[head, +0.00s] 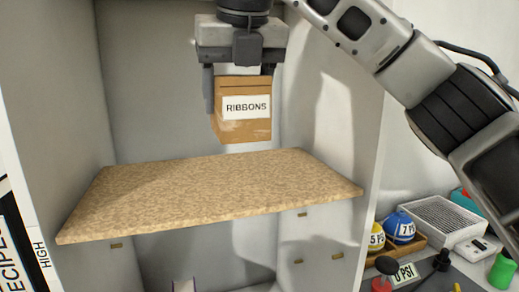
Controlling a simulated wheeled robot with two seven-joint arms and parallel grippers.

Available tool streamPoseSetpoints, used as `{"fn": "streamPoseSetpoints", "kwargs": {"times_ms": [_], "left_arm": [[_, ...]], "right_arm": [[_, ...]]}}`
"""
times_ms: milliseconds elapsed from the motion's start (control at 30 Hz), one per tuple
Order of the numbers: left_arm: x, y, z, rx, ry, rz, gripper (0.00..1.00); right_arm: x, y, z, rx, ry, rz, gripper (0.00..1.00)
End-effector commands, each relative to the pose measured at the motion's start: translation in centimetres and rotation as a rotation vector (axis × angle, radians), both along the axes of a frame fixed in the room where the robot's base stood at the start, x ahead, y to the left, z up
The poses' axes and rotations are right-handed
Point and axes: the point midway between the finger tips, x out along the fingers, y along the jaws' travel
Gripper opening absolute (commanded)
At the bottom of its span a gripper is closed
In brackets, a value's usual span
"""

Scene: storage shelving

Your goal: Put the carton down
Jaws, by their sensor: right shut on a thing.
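A brown cardboard carton (232,131) with a white label reading RIBBONS is in the upper middle of the head view. My right gripper (241,85) comes down from above and is shut on the carton, with one finger showing along its left side. The carton is upright and appears held above a speckled tan shelf board (205,198), with a gap to the board visible below it. The board is bare. My left gripper is not in view.
The board sits between the white walls of a cabinet (60,100). Below it is an open space with a small object (184,286) at the bottom edge. At right, a counter holds blue (399,228) and yellow (376,238) round items, a grey grille box (436,221) and a green bottle (502,272).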

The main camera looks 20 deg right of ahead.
Motion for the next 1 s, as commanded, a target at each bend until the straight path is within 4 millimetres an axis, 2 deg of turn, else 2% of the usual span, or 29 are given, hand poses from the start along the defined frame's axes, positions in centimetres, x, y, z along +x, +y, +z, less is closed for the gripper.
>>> {"fn": "streamPoseSetpoints", "kwargs": {"times_ms": [100, 200, 333, 567, 800, 1000], "left_arm": [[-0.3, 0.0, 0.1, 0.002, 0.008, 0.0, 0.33], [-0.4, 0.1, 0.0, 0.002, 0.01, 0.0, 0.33], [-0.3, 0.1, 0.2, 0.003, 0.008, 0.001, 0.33], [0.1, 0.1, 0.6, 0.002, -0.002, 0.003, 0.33], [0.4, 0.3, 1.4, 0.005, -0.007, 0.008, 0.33], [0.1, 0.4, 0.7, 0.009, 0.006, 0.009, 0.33]], "right_arm": [[1.7, -2.6, -1.4, 0.003, 0.005, -0.002, 0.37], [2.5, -4.0, -3.5, -0.001, 0.004, -0.001, 0.37], [3.3, -5.2, -5.2, -0.001, 0.001, 0.0, 0.37], [4.1, -6.3, -6.8, 0.0, 0.001, 0.001, 0.37], [4.2, -6.5, -9.9, -0.001, 0.001, 0.004, 0.37], [4.2, -6.5, -10.2, 0.0, -0.001, 0.002, 0.37]]}}
